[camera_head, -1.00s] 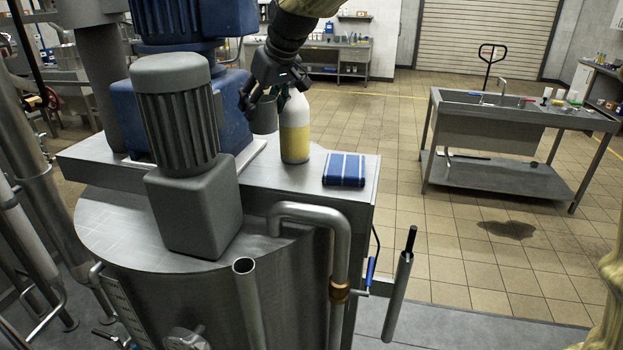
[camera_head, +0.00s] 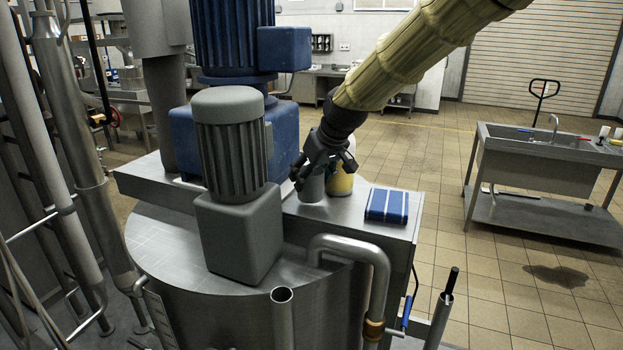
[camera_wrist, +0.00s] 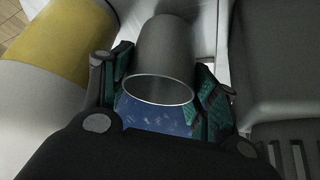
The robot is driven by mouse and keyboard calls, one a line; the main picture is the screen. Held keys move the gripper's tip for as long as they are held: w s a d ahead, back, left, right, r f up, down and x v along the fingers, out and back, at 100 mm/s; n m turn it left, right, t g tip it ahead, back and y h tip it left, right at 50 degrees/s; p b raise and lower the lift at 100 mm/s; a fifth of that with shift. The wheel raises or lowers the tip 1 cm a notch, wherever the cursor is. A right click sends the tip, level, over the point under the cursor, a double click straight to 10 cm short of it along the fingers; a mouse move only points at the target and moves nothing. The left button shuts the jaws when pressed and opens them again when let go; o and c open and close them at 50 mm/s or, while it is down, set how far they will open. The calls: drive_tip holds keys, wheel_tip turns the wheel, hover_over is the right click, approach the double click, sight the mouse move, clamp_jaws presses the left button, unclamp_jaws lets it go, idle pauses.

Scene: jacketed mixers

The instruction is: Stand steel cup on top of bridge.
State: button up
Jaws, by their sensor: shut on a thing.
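The steel cup (camera_head: 311,188) is a grey cylinder, upright in the head view, low over the bare steel top of the bridge (camera_head: 350,214). I cannot tell whether its base touches the bridge. My gripper (camera_head: 319,170) is shut on the cup from above and behind, hiding its upper part. In the wrist view the cup (camera_wrist: 165,48) is between the green-padded fingers of my gripper (camera_wrist: 165,95), with its round rim toward the camera.
A white bottle with a yellow band (camera_head: 342,182) stands close behind and right of the cup. A folded blue striped cloth (camera_head: 387,205) lies to the right on the bridge. A grey motor (camera_head: 234,180) stands close on the left. Bare bridge surface lies in front of the cup.

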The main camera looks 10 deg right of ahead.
drive_tip(key=shift+w+f, duration=0.15)
drive_tip(key=shift+f, duration=0.8)
drive_tip(key=o, duration=1.1)
drive_tip(key=shift+f, duration=0.15)
drive_tip(key=shift+o, duration=0.2)
drive_tip(key=b+v, duration=0.3)
drive_tip(key=v, duration=0.9)
drive_tip(key=shift+r, duration=0.25)
